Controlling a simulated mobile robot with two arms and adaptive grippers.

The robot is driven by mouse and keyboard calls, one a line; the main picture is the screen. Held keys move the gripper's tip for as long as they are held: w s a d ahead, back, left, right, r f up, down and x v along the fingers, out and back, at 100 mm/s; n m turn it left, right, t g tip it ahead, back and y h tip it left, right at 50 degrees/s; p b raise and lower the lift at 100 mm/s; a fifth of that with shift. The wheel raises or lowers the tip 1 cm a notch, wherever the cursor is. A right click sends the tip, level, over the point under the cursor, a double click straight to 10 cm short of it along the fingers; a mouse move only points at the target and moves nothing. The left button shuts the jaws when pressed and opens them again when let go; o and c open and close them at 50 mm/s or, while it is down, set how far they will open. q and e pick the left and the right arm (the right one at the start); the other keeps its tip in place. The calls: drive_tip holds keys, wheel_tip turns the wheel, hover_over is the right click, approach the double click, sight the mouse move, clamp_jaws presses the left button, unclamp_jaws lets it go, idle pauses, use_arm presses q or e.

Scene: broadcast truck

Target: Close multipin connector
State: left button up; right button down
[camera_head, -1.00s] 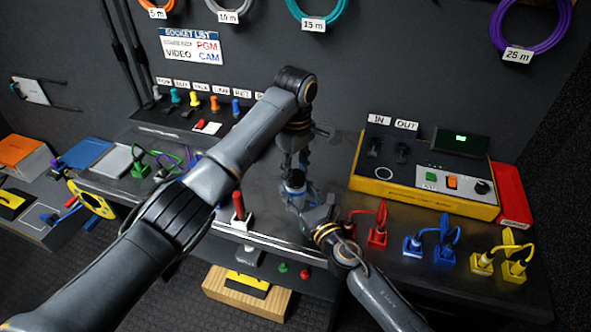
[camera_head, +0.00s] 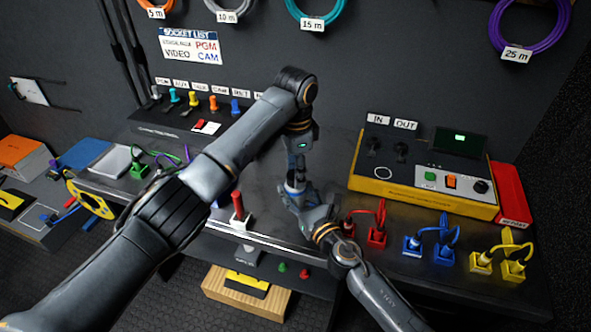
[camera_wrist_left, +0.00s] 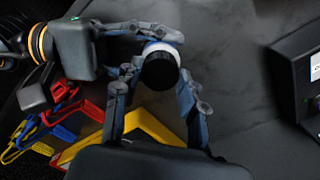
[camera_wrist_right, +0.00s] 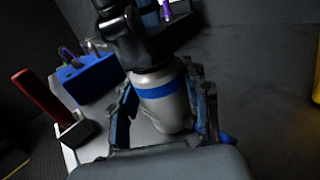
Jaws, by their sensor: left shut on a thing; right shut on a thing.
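My two grippers meet over the middle of the bench. My left gripper (camera_head: 295,170), above, is shut on a black round connector part (camera_wrist_left: 159,71); a white ring shows behind it in the left wrist view. My right gripper (camera_head: 297,192), below, is shut on a grey connector body with a blue band (camera_wrist_right: 158,97), held roughly upright. In the right wrist view, dark parts sit directly over the top of the grey body. The join between the two parts is hidden, so I cannot tell whether they are fully mated.
A red-handled tool (camera_head: 238,207) stands in a white holder at the bench's front edge. A yellow-sided tester (camera_head: 425,195) is to the right, with red (camera_head: 377,232), blue (camera_head: 443,250) and yellow (camera_head: 513,265) cabled plugs in front. A socket panel (camera_head: 180,130) stands behind.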

use_arm(q)
drive_tip(key=m, duration=1)
drive_tip(key=o, duration=0.7)
drive_tip(key=shift+o, duration=0.2)
drive_tip(key=shift+r, duration=0.1)
wheel_tip(320, 180, up, 12)
use_arm(e)
drive_tip(key=c, duration=0.6)
unclamp_jaws()
